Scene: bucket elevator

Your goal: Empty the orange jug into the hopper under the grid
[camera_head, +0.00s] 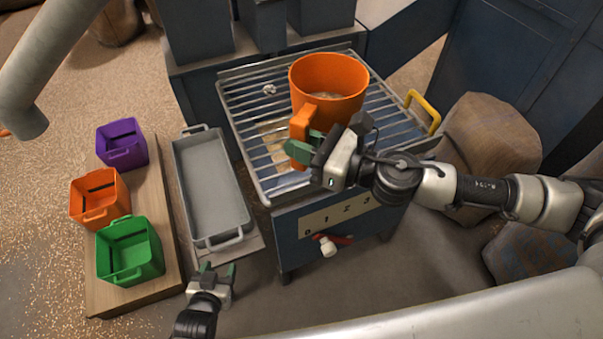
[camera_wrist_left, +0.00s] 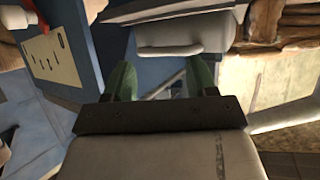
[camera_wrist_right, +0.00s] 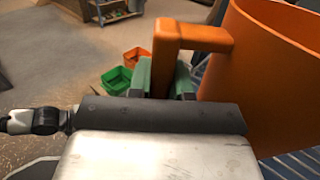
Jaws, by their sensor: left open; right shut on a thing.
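The orange jug (camera_head: 328,82) is upright over the metal grid (camera_head: 262,122) of the hopper. Some pale material shows inside the jug; how much is unclear. My right gripper (camera_head: 302,150) is shut on the jug's handle, which faces it; the handle also shows between the fingers in the right wrist view (camera_wrist_right: 190,35). I cannot tell whether the jug's base touches the grid. My left gripper (camera_head: 216,270) is open and empty, low by the near end of the grey tray. Its fingers also show in the left wrist view (camera_wrist_left: 163,80).
The grey tray (camera_head: 186,165) lies left of the hopper. Purple (camera_head: 122,155), orange (camera_head: 113,203) and green (camera_head: 145,268) bins stand on a wooden board. A yellow handle (camera_head: 424,108) is right of the grid; a red-and-white lever (camera_head: 328,245) is on the front panel. Sacks stand right.

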